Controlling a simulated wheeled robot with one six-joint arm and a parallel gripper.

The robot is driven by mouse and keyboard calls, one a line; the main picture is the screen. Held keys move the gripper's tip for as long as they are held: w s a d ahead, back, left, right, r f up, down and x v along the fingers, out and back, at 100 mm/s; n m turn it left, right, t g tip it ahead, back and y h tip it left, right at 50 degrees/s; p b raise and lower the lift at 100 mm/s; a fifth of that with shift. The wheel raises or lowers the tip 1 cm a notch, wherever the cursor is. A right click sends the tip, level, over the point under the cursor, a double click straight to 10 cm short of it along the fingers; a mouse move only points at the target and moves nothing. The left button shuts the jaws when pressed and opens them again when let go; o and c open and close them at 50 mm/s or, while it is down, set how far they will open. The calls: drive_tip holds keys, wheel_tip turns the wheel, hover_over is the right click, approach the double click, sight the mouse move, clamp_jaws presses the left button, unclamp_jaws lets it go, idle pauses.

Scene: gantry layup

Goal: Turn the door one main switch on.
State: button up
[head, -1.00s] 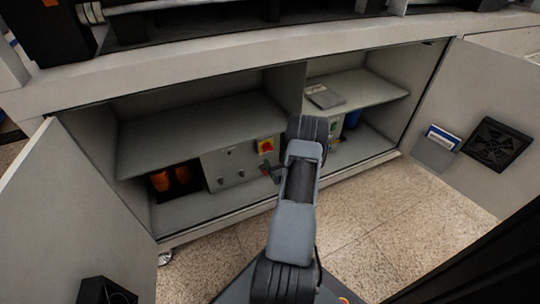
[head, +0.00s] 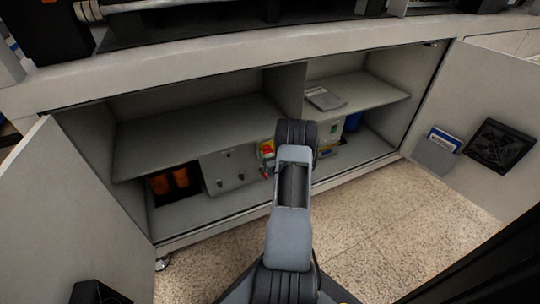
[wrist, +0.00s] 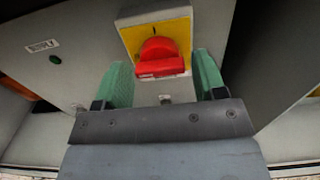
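The main switch is a red rotary knob (wrist: 160,60) on a yellow plate (wrist: 178,30) on a grey panel in the cabinet. Its raised red bar lies roughly crosswise in the wrist view. In the head view the switch (head: 267,148) is partly hidden by my arm. My gripper (wrist: 163,75) is open, with one green finger on each side and just below the knob. The knob lies ahead between the fingers; I cannot tell whether they touch it. In the head view the gripper is mostly hidden behind my arm.
The panel (head: 226,170) carries small buttons and a "SUPPLY"-like label (wrist: 42,46). Orange items (head: 172,181) stand to its left. A shelf (head: 190,138) runs above. Open doors stand left (head: 70,200) and right (head: 490,90). A divider wall (wrist: 270,60) rises right of the panel.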

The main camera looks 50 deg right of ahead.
drive_tip(key=c, duration=0.7)
drive_tip(key=shift+o, duration=0.2)
drive_tip(key=shift+m, duration=0.3)
drive_tip(key=shift+m+p, duration=2.25)
drive_tip(key=shift+m, duration=6.35)
drive_tip(key=o, duration=0.9)
